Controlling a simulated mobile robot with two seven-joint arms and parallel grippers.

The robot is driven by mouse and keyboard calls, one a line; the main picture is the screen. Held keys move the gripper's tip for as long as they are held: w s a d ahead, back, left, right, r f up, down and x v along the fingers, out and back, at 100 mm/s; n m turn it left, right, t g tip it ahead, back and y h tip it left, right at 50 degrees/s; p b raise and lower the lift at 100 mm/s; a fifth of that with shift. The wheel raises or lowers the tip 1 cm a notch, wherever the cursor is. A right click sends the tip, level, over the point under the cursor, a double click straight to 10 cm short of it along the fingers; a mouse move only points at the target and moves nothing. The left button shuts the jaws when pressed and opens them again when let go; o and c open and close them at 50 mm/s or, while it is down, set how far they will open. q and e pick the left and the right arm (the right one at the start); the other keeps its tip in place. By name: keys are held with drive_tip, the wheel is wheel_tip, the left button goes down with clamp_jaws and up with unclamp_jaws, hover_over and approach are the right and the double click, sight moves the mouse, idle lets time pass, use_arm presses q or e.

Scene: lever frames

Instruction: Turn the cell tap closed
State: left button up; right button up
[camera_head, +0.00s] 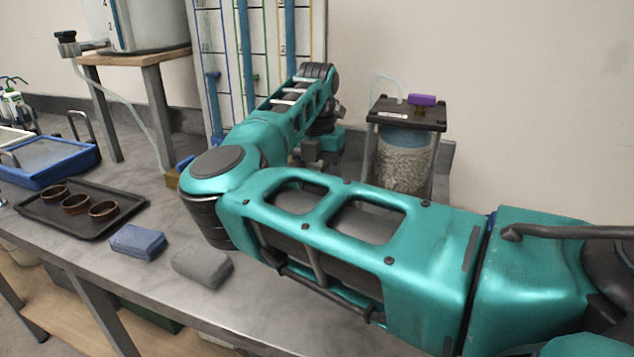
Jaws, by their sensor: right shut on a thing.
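The cell (404,160) is a clear cylinder of grey grains under bluish water, with a black lid (407,112). A purple lever handle (422,100) sits on the lid, lying crosswise, and a clear tube rises from the lid. I cannot tell whether this is the cell tap. My right arm crosses in front and hides the cell's lower part. My right gripper (312,150) is low behind my arm, left of the cell and apart from the purple handle. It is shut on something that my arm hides. My left gripper is out of view.
A scaled board (209,52) with blue pipes stands behind my arm. A wooden stand (150,60) holds a tank at the back left. A dark tray (120,215) with brown rings, a blue sponge (138,242) and a grey block (202,265) lie on the bench's left.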

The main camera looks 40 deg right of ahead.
drive_tip(key=shift+m, duration=0.3)
drive_tip(key=o, duration=1.1)
drive_tip(key=shift+c, duration=0.2)
drive_tip(key=shift+r, duration=0.15)
wheel_tip(320, 180, up, 13)
drive_tip(key=shift+p, duration=0.35)
drive_tip(key=shift+f, duration=0.2)
